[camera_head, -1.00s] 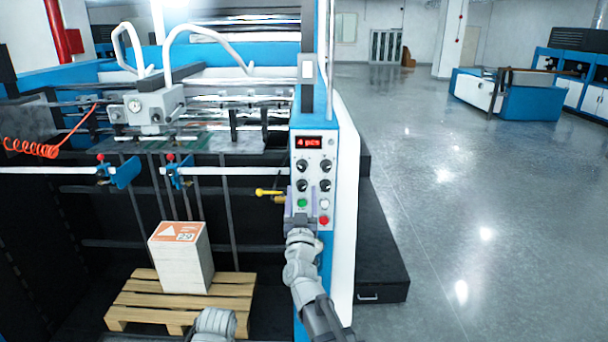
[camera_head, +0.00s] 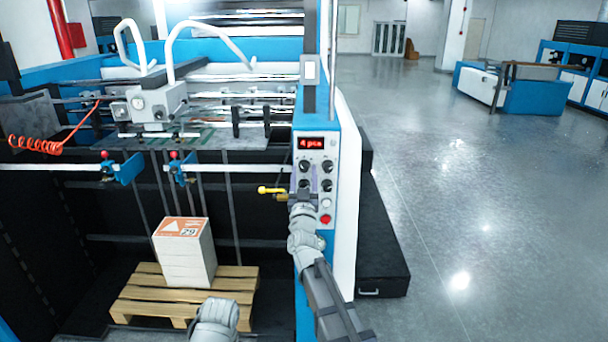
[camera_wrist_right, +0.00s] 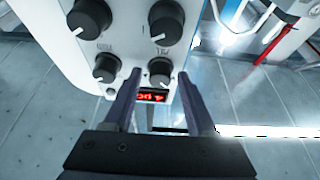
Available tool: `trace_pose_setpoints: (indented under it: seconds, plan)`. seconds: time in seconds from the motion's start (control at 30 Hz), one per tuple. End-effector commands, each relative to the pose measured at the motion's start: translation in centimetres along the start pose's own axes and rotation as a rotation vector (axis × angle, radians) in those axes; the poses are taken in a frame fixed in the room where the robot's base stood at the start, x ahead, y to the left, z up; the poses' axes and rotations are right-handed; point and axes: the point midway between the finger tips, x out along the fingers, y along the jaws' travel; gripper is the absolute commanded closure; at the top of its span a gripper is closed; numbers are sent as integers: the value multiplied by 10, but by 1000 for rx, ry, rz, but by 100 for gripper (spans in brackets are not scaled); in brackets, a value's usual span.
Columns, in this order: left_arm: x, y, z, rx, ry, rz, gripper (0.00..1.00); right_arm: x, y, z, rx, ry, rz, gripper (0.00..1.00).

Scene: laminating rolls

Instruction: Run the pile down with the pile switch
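The pile is a pale block with an orange and white top (camera_head: 184,252), standing on a wooden pallet (camera_head: 140,292) inside the machine. The control panel (camera_head: 315,208) on the blue post carries a red display (camera_head: 311,143) reading "4 pcs", several black knobs (camera_head: 303,166), a white button (camera_head: 326,204) and a red button (camera_head: 326,219). My right gripper (camera_head: 304,188) is at the panel's lower left knob; its fingers stand apart and empty. In the right wrist view, a knob (camera_wrist_right: 160,70) shows between the open fingertips (camera_wrist_right: 159,76). I cannot tell which control is the pile switch.
A yellow lever (camera_head: 272,190) sticks out just left of the panel. A rail with blue clamps (camera_head: 180,171) crosses above the pile. A black step (camera_head: 383,245) lies right of the post, with open floor (camera_head: 470,190) beyond.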

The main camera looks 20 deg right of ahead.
Motion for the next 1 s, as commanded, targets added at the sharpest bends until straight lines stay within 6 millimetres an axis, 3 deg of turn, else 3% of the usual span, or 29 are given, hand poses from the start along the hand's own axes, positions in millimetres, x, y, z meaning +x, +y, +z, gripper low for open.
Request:
trace_pose_setpoints:
  seconds: [0.03,0.5,1.0]
  plan:
    - [0,0,0,0,0,0,34,0,0,0,0,0,0,50]
    - [0,0,0,0,0,0,34,0,0,0,0,0,0,100]
    - [-1,0,0,0,0,0,34,0,-2,0,68,-1,27,100]
